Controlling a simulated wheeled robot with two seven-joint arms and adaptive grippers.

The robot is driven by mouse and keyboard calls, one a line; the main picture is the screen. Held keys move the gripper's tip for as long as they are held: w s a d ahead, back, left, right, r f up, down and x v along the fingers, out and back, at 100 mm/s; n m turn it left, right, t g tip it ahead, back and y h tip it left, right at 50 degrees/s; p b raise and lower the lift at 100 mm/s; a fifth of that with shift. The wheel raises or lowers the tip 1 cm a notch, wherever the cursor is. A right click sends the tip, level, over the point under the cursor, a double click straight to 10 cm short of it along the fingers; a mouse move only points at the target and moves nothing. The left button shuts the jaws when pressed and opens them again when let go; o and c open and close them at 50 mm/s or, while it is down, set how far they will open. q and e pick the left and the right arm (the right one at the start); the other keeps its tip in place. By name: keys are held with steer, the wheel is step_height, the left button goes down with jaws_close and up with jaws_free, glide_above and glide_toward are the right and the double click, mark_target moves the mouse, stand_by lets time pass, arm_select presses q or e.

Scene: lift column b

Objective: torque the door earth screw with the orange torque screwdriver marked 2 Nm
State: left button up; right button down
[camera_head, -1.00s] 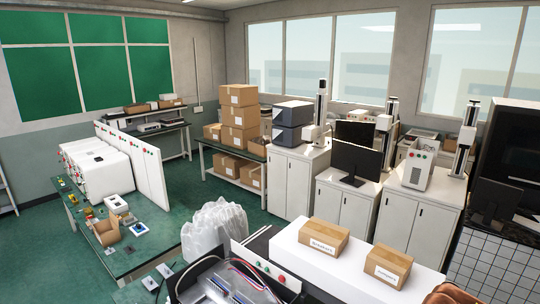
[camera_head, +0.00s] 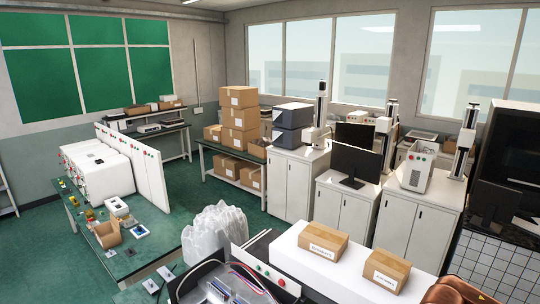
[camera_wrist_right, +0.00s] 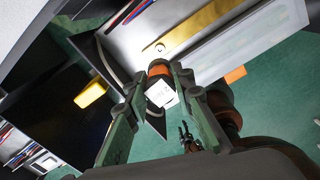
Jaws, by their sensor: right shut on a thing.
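In the right wrist view my right gripper (camera_wrist_right: 158,88) is shut on an orange cylindrical tool with a white label (camera_wrist_right: 161,94), which looks like the torque screwdriver. The mark on the label is too small to read. A brass-coloured strip (camera_wrist_right: 210,27) lies just beyond the tool, with a small round screw-like head (camera_wrist_right: 160,47) near its end. I cannot tell whether the tool touches it. In the head view the open enclosure (camera_head: 222,287) with wires inside is at the bottom edge, beside a panel with red and green buttons (camera_head: 263,269). My left gripper is out of view.
Two cardboard boxes (camera_head: 322,242) (camera_head: 387,270) stand on a white surface (camera_head: 345,277) right of the enclosure. A clear plastic bag (camera_head: 215,232) is behind it. A yellow item (camera_wrist_right: 92,90) and an orange piece (camera_wrist_right: 235,75) flank the tool in the wrist view.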

steer(key=shift+r+p, duration=1.1)
steer(key=shift+r, duration=1.15)
